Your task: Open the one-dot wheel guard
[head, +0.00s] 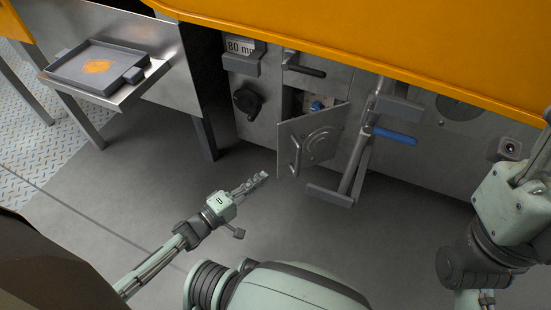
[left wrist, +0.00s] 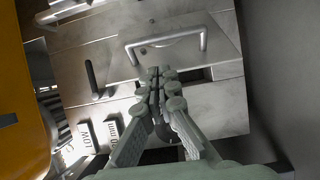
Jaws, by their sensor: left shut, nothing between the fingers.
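In the head view a square metal guard door (head: 318,143) stands swung out from the grey machine front. It carries a bar handle (head: 295,156) and a round marking; I cannot make out a dot count. A blue part (head: 317,105) shows in the opening behind it. My left gripper (head: 264,176) is shut and empty, low and to the left of the door, apart from it in the head view. In the left wrist view the shut fingertips (left wrist: 161,74) appear just below a panel's bar handle (left wrist: 165,42); contact cannot be told. My right gripper is out of view.
A blue-gripped lever (head: 395,136) on a metal frame stands right of the door. A black knob (head: 247,102) is on the left. A tray (head: 65,72) rests on a side shelf. An orange cover (head: 370,35) overhangs the front. The floor (head: 150,195) around my left arm is clear.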

